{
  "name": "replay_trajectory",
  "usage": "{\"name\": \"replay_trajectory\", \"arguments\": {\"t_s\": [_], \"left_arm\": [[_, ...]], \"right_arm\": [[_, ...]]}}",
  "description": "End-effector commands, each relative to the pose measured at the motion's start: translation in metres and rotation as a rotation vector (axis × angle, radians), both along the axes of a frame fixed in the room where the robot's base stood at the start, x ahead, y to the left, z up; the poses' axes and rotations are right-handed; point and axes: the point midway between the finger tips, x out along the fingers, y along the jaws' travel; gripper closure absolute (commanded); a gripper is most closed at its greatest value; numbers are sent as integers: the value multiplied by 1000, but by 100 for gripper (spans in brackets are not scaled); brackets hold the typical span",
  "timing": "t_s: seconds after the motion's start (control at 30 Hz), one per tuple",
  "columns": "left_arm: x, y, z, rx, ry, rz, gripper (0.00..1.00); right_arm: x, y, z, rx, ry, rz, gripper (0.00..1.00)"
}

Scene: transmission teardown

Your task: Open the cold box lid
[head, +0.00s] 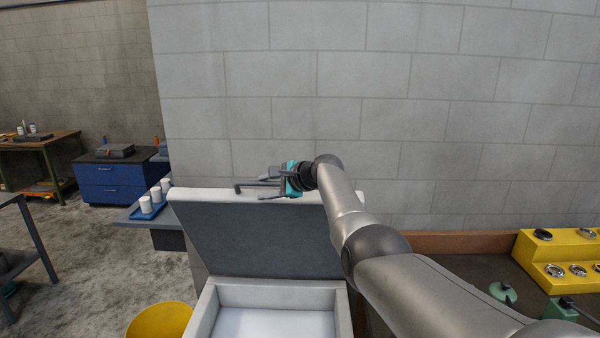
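The cold box (206,312) is a pale box at the bottom centre, with a white, empty-looking interior as far as it shows. Its lid (260,240) stands raised and leans back, with the dark grey inner face toward me and a white rim on top. My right gripper (252,190) is at the lid's top rim, with its fingers pointing left. The fingers look apart, with nothing seen held between them. Whether they touch the rim cannot be told. My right arm covers the lid's right side. My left gripper is not in view.
A grey block wall (450,100) stands behind the lid. A yellow bucket (158,322) is left of the box. A blue tray (148,209) with white containers sits behind at left. A yellow stepped stand (540,262) with metal rings is on the bench at right.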

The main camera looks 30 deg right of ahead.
Motion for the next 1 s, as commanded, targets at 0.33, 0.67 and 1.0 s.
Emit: {"name": "replay_trajectory", "arguments": {"t_s": [0.33,0.67,1.0], "left_arm": [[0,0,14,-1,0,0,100],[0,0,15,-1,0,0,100],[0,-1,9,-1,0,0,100]], "right_arm": [[-21,-6,10,-3,0,1,51],[-47,-15,23,-3,0,1,51],[-83,-27,42,-4,-1,-1,51]]}}
